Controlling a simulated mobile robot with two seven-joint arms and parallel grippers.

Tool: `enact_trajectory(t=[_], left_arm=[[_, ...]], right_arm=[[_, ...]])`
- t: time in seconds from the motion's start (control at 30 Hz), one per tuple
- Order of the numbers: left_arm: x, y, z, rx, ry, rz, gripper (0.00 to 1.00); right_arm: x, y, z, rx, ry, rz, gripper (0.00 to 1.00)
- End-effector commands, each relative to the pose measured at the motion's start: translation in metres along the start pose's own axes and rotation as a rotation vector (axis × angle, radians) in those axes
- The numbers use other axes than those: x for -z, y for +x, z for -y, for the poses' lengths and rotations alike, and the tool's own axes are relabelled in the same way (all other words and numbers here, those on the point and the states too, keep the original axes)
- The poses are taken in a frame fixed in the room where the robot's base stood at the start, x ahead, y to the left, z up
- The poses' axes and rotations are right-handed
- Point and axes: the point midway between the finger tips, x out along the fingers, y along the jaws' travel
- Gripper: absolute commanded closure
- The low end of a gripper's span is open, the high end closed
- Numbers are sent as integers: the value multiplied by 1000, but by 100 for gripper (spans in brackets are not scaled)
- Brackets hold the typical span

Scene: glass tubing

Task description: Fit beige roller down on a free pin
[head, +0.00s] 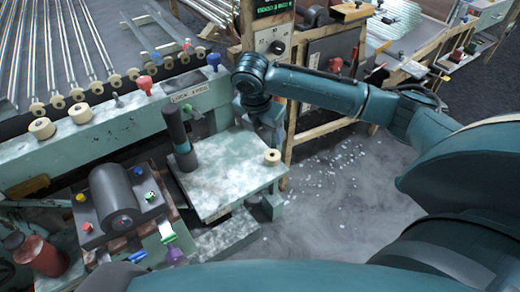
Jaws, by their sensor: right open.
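A beige roller (272,157) stands upright at the right corner of the small pale-green worn table. My right gripper (271,140) points down from the end of the teal arm, open, just above and behind this roller. Its fingers are small and partly merge with the background, so I cannot tell whether they touch it. Two more beige rollers, a left one (42,128) and a right one (79,113), sit on the green rail. A short dark pin (117,100) stands bare to their right. My left gripper is not in view.
Glass tubes (62,45) lie over a row of small rollers behind the rail. Red (145,84) and blue (213,60) knobs stand on the rail. A dark upright cylinder (178,130) stands at the table's left edge. A motor (118,198) sits front left. The table's middle is clear.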

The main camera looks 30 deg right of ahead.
Motion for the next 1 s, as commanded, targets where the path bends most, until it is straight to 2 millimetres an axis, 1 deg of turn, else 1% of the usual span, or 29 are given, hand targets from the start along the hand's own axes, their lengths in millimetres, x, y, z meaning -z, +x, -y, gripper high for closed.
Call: enact_trajectory(t=[0.07,0.13,0.3,0.4,0.5,0.67,0.9,1.0], left_arm=[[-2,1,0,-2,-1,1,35],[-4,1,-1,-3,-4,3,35],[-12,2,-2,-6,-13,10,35],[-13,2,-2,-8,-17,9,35],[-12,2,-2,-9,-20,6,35],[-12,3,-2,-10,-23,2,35],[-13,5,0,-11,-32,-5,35],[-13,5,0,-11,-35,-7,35]], right_arm=[[-3,6,2,14,-7,5,34],[-3,16,3,17,-8,6,34],[-3,50,3,15,-6,5,34],[-3,65,3,13,-7,4,34],[-3,75,3,11,-7,4,34],[-3,85,3,11,-6,5,34],[-3,121,5,12,-6,4,34],[-3,128,5,10,-7,5,34]])
